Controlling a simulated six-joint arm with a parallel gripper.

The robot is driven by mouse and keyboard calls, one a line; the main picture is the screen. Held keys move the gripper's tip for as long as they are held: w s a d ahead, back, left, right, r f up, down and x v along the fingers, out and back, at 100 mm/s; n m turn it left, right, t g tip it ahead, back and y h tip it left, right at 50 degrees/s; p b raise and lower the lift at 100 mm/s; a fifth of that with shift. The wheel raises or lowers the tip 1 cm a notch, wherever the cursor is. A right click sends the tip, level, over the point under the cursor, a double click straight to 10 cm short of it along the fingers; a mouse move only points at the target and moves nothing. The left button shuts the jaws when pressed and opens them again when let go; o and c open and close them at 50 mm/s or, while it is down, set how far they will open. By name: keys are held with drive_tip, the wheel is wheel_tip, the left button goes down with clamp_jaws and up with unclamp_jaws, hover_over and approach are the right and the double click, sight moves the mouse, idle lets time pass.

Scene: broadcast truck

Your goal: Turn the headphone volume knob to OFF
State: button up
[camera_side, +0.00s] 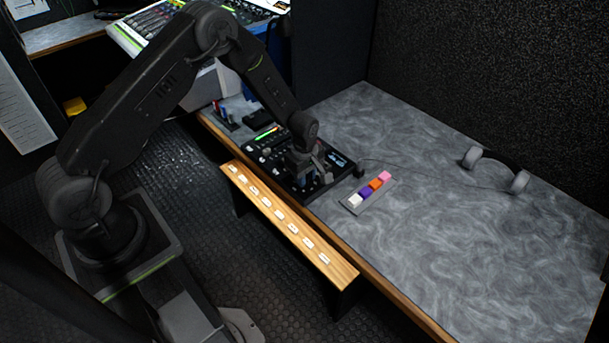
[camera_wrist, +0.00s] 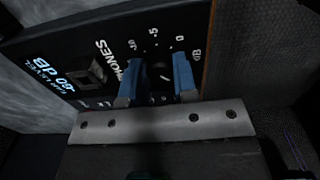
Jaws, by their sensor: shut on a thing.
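The black control panel (camera_side: 262,153) lies on the grey desk, and my gripper (camera_side: 311,176) points down at its right end. In the wrist view the panel (camera_wrist: 108,50) shows a "PHONES" label and a scale of numbers in an arc. The dark headphone volume knob (camera_wrist: 160,69) sits inside that arc, between the blue fingertips of my gripper (camera_wrist: 158,80). The gripper is shut on the knob. The knob is partly hidden by the fingers, and I cannot tell where its pointer stands. In the side view the gripper hides the knob.
A display (camera_wrist: 52,78) on the panel reads about -60 dB. A strip of coloured blocks (camera_side: 369,193) lies right of the panel. Headphones (camera_side: 495,170) rest farther right on open desk. A wooden ledge (camera_side: 283,222) with small labels runs along the front.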

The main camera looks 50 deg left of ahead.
drive_tip(key=o, duration=0.9)
drive_tip(key=shift+r, duration=6.95)
